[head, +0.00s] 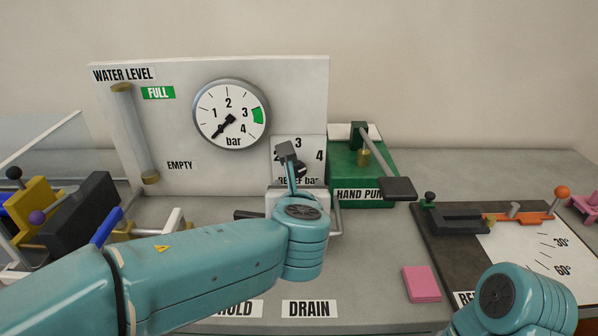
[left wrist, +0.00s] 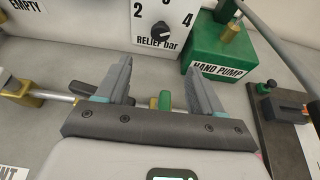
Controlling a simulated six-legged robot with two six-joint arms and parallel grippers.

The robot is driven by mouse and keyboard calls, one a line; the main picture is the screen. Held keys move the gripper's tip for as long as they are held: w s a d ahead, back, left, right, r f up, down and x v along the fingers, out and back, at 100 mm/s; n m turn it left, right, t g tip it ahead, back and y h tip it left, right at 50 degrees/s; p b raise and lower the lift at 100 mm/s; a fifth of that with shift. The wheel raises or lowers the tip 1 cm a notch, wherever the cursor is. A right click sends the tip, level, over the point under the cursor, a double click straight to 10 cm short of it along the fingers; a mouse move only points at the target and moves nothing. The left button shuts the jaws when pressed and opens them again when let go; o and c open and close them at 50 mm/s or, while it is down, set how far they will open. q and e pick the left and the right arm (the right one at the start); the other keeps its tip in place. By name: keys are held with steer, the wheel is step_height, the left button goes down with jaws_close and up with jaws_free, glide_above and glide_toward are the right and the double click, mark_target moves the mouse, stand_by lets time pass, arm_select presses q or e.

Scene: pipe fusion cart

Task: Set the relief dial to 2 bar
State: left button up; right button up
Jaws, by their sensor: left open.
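The relief dial is a black knob (left wrist: 160,32) on a white plate marked 2, 3 and 4, labelled "RELIEF bar". I cannot tell its exact setting. In the head view the knob (head: 300,170) is partly hidden behind my left gripper (head: 291,155). In the left wrist view my left gripper (left wrist: 158,75) is open, its two fingers wide apart with nothing clamped between them. The knob lies beyond the fingertips, apart from them. The right arm's teal link shows at the lower right of the head view, but its gripper is out of frame.
A pressure gauge (head: 231,115) on the white panel has its needle at the lower left. The green hand pump (head: 360,185) with its lever stands right of the dial. Pipes and a green-handled valve (left wrist: 164,100) lie below the gripper. A pink pad (head: 421,284) lies on the grey bench.

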mark_target(298, 172)
arm_select(q)
steer(key=p+x, duration=0.2)
steer(key=x, duration=1.3)
steer(key=shift+w+f, duration=0.25)
steer(key=shift+w, duration=0.1)
steer(key=c, duration=1.1)
steer(key=shift+o, duration=0.3)
